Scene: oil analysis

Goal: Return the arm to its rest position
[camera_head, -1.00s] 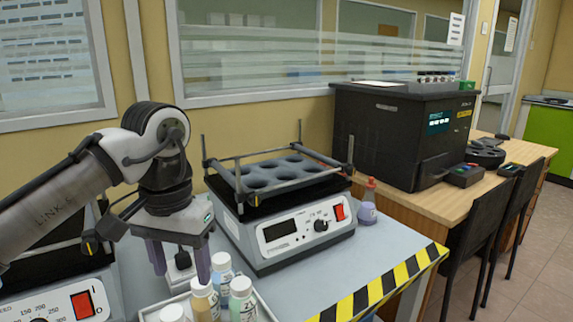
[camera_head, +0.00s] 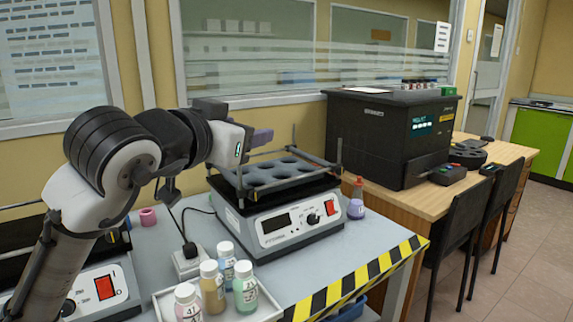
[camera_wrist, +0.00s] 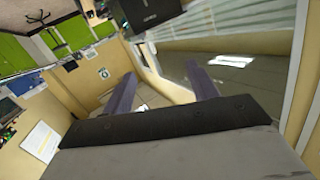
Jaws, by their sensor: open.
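My gripper (camera_head: 262,138) is raised and points to the right, level with the top of the shaker, behind and above the bottle tray. In the wrist view my gripper (camera_wrist: 163,88) has its two purple fingers spread apart with nothing between them. My arm rises from the lower left and bends at the elbow; the wrist hides part of the wall and window sill behind it. The small bottles, among them a green one (camera_head: 245,287) and a tan one (camera_head: 212,288), stand upright in the white tray (camera_head: 268,309), clear of my gripper.
A shaker (camera_head: 290,222) with an empty holed rack stands just below and right of my gripper. A second device (camera_head: 85,290) is at lower left. A wash bottle (camera_head: 356,200) stands beside the shaker. A black machine (camera_head: 385,140) sits on the wooden desk (camera_head: 512,151).

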